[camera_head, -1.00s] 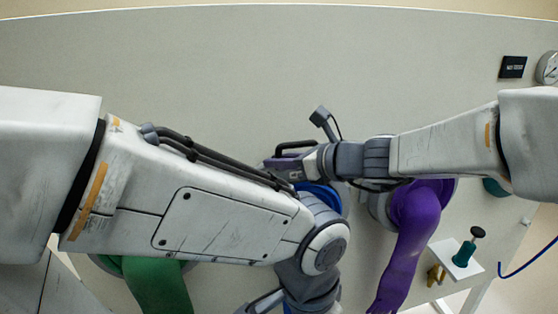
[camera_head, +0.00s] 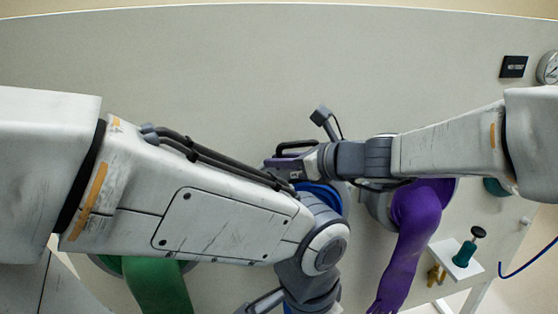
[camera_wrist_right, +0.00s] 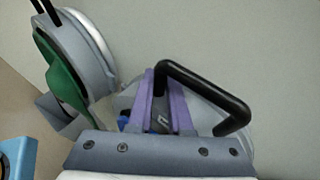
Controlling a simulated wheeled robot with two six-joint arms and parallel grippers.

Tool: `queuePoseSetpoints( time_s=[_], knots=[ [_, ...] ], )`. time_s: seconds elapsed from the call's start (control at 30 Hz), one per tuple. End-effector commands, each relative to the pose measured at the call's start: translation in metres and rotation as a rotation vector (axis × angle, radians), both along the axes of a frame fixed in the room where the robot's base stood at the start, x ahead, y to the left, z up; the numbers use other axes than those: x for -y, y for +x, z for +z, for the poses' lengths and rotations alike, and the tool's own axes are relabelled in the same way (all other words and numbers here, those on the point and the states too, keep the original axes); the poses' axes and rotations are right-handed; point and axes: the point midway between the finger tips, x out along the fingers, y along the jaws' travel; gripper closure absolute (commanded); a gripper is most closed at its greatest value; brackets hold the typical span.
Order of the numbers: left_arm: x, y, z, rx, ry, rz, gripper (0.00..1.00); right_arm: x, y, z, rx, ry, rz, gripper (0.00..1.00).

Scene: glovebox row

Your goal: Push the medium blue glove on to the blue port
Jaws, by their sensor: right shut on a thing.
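A bit of blue (camera_head: 325,197) shows in the head view between my two arms. It belongs to the blue port or its glove, and I cannot tell which; my arms hide most of it. In the right wrist view a small blue patch (camera_wrist_right: 124,119) shows beside the fingers. My right gripper (camera_head: 283,163) is at the top of this port. Its purple fingers (camera_wrist_right: 162,108) are shut on a black handle (camera_wrist_right: 215,92), which also shows in the head view (camera_head: 296,145). My left arm crosses from the left, and its gripper is beyond the bottom edge.
A purple glove (camera_head: 413,225) hangs from the port at right. A green glove (camera_head: 156,285) hangs at lower left, and green shows in the right wrist view (camera_wrist_right: 62,72). A small white shelf (camera_head: 445,254) holds a teal plunger-like item (camera_head: 464,253).

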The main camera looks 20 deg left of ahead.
Motion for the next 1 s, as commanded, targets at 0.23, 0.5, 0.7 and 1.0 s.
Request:
queuePoseSetpoints(
  time_s=[0.23,0.5,0.7,1.0],
  knots=[
    [0.000,0.000,-0.002,0.000,0.000,0.000,0.48,0.003,-0.007,0.006,0.004,0.009,0.002,1.00],
    [0.000,0.000,-0.004,0.000,0.000,0.000,0.48,0.008,-0.013,0.007,0.004,0.009,0.002,1.00],
    [0.000,0.000,-0.005,0.000,0.000,0.000,0.48,0.011,-0.017,0.006,0.003,0.007,0.001,1.00],
    [0.000,0.000,-0.007,0.000,0.000,0.000,0.48,0.016,-0.024,0.007,0.003,0.006,0.001,1.00]
  ],
)
